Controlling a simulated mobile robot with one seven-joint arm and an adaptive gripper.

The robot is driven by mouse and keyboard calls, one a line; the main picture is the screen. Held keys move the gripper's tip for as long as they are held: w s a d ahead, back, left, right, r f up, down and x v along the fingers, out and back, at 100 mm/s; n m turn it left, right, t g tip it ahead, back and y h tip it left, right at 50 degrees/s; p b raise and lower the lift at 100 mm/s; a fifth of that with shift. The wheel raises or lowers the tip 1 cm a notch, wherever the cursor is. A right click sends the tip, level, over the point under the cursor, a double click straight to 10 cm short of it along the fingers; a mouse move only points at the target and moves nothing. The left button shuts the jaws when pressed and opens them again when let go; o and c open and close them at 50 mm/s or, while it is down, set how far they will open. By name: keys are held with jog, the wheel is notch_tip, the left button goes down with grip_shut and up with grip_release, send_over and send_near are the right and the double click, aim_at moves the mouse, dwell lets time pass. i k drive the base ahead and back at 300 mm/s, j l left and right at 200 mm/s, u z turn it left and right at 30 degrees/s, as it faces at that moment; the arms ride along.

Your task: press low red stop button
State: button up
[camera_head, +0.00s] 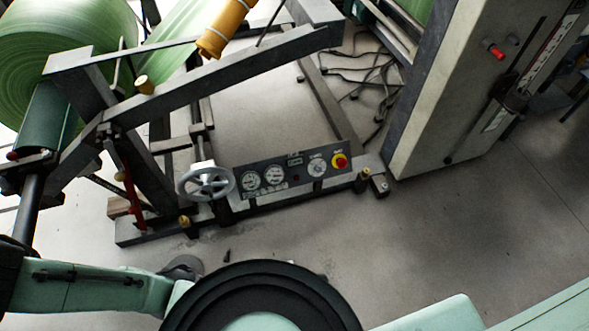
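My gripper is not in view. Parts of my own mint-green and black arm and body fill the bottom edge and lower left, well apart from the button.
A grey handwheel (206,181) stands left of the panel. A tall grey cabinet (440,90) with another red button (495,50) rises at right. A green roll (62,50) is upper left. Cables (372,75) lie behind the frame. The floor (440,230) before the panel's right is clear.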

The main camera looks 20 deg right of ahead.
aim_at(341, 163)
jog(key=z, duration=0.85)
